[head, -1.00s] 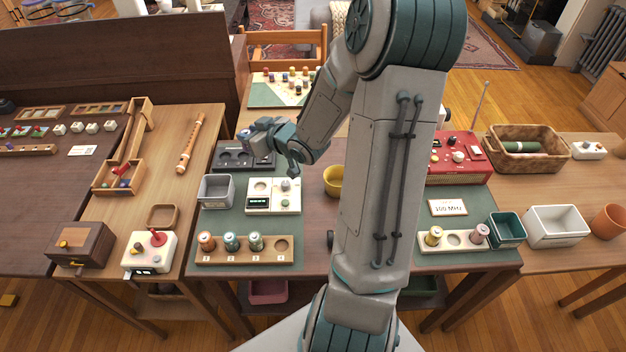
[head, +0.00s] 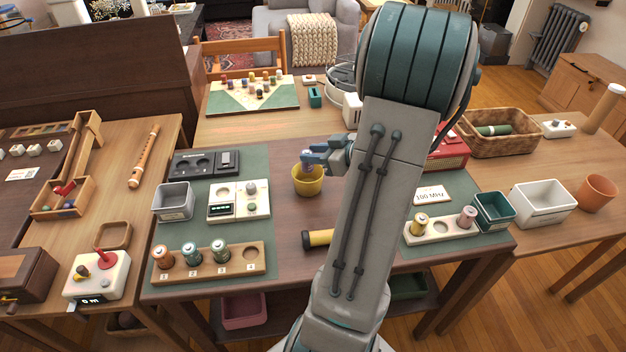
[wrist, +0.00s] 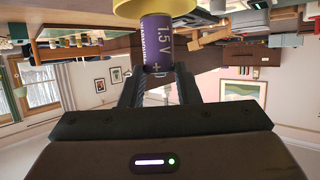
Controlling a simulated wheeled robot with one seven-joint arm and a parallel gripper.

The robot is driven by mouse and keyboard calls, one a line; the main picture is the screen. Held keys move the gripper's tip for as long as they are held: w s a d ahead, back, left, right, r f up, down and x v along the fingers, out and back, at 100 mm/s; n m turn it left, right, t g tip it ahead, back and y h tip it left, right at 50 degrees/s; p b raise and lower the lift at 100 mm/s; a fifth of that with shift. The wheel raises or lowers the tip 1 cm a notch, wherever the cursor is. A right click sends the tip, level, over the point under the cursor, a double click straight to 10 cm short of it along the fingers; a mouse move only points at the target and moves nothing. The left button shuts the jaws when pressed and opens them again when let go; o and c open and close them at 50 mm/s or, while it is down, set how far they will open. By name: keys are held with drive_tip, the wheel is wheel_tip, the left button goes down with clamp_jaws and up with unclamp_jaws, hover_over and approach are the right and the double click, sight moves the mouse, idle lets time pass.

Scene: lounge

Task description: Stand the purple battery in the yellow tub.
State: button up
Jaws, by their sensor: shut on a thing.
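The purple battery (wrist: 157,42) is between my gripper's fingers (wrist: 158,88) in the wrist view, its marked side towards the camera. My gripper (head: 312,158) is shut on it, directly above the yellow tub (head: 308,187) in the head view. The battery shows only as a small purple patch (head: 308,168) at the tub's mouth. The yellow tub also shows at the top edge of the wrist view (wrist: 128,8), against the battery's far end. I cannot tell how deep the battery reaches or whether it touches the bottom.
A wooden rack (head: 205,273) with several batteries and an empty hole stands front left. A black-and-yellow cylinder (head: 320,238) lies in front of the tub. A white meter (head: 254,199) and grey bin (head: 174,203) are left. My arm hides part of the table's right side.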

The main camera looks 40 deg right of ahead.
drive_tip(key=shift+f+b, duration=0.55)
drive_tip(key=shift+f, duration=2.4)
drive_tip(key=shift+f, duration=0.3)
drive_tip(key=o, duration=0.8)
drive_tip(key=shift+f, duration=0.1)
